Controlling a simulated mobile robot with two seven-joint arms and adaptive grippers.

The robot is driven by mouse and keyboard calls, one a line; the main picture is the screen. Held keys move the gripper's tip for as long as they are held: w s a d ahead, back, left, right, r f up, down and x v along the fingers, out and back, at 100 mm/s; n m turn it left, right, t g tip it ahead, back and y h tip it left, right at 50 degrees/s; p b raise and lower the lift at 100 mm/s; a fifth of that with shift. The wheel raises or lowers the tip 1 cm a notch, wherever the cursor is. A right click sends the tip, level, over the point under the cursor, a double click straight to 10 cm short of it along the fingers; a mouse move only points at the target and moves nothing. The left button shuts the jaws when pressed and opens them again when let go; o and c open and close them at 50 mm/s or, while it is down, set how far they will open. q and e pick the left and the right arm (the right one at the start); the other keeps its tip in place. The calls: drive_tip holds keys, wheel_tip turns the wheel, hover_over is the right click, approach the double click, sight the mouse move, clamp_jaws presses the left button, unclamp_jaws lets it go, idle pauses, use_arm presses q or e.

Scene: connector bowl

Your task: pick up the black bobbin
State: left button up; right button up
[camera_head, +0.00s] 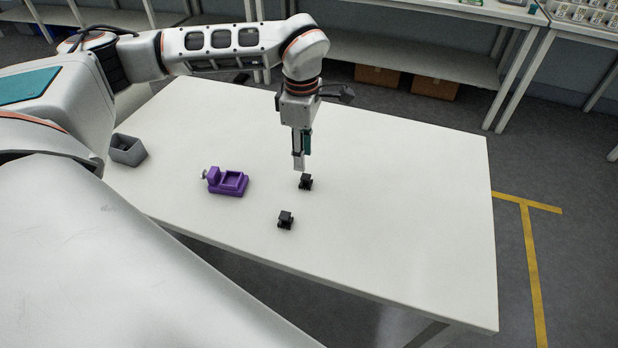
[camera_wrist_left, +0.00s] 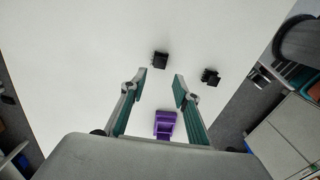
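Two small black pieces lie on the white table; both look alike, and I cannot tell which is the bobbin. One black piece (camera_head: 305,182) is just below my left gripper (camera_head: 301,160); the other black piece (camera_head: 285,220) is nearer the table's front edge. In the left wrist view my left gripper (camera_wrist_left: 160,84) has its fingers apart with nothing between the tips. One black piece (camera_wrist_left: 160,60) shows just beyond the gap between the tips, the other black piece (camera_wrist_left: 210,76) to the right. My right gripper is not in view.
A purple fixture (camera_head: 228,181) stands on the table left of the black pieces; it also shows in the left wrist view (camera_wrist_left: 165,124). A grey open box (camera_head: 128,150) stands at the table's left edge. The table's right side (camera_head: 420,220) is clear.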

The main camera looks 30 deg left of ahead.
sight(306, 176)
use_arm(q)
drive_tip(key=f, duration=0.7)
drive_tip(key=shift+w+d, duration=0.15)
drive_tip(key=shift+d, duration=0.15)
drive_tip(key=shift+r, duration=0.1)
drive_tip(key=shift+c, duration=0.5)
drive_tip(key=c, duration=0.7)
